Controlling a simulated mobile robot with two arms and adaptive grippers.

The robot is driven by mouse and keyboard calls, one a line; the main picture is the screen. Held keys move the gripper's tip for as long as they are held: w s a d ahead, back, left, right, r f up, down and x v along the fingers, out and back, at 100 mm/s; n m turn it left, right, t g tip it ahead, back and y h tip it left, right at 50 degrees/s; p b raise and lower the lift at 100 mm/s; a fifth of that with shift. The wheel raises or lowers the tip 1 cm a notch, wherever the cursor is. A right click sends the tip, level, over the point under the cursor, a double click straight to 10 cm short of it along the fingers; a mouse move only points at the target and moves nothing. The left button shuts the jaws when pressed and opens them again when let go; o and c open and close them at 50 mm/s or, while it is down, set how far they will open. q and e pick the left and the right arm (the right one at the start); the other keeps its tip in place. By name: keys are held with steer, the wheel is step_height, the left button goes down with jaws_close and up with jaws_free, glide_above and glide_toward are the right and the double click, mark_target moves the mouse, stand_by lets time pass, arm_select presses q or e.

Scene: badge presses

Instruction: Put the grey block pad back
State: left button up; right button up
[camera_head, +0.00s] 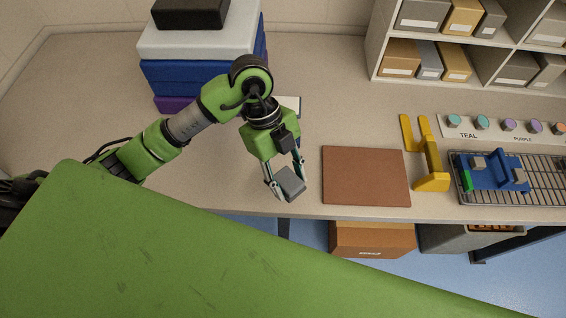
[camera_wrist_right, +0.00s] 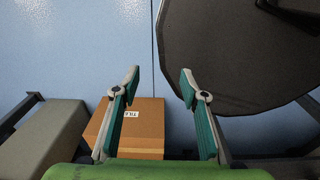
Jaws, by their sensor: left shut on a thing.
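The grey block pad (camera_head: 290,184) is between the fingertips of my left gripper (camera_head: 284,184), which is shut on it near the front edge of the table. The block is tilted in the picture; whether it touches the tabletop I cannot tell. My right gripper (camera_wrist_right: 160,78) shows only in the right wrist view, with its two fingers wide apart and nothing between them. A flat white item (camera_head: 291,102) lies behind the left gripper, partly hidden by it.
A brown mat (camera_head: 366,177) lies right of the block. Further right are a yellow stand (camera_head: 430,160), a blue fixture (camera_head: 489,176) on a wire rack (camera_head: 545,185), and a strip of coloured knobs (camera_head: 495,130). Stacked boxes (camera_head: 200,80) stand at back left. A cardboard box (camera_wrist_right: 137,125) is below.

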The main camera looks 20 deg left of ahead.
mark_target(288, 167)
arm_select(q)
steer(key=w, duration=0.1)
steer(key=w+a+f, duration=0.1)
steer(key=w, duration=0.2)
steer(key=shift+a+f+p, duration=0.2)
steer(key=shift+f+p, duration=0.1)
steer(key=shift+p, duration=0.1)
steer(key=w+f, duration=0.1)
steer(key=w+a+f, duration=0.1)
steer(key=f, duration=0.1)
steer(key=w+f, duration=0.2)
steer(key=shift+a+f+p, duration=0.1)
steer(key=shift+a+p, duration=0.15)
steer(key=shift+p, duration=0.05)
steer(key=shift+w+f, duration=0.35)
steer(key=shift+f, duration=0.1)
step_height(288, 167, down, 2)
steer(key=shift+a+f+p, duration=0.1)
steer(key=shift+p, duration=0.5)
steer(key=shift+f, duration=0.5)
arm_select(e)
steer(key=r, duration=0.2)
steer(key=w+r, duration=0.1)
steer(key=shift+a, duration=0.3)
arm_select(q)
steer(key=shift+f, duration=0.15)
steer(key=o, duration=1)
arm_select(e)
steer(key=shift+d, duration=0.3)
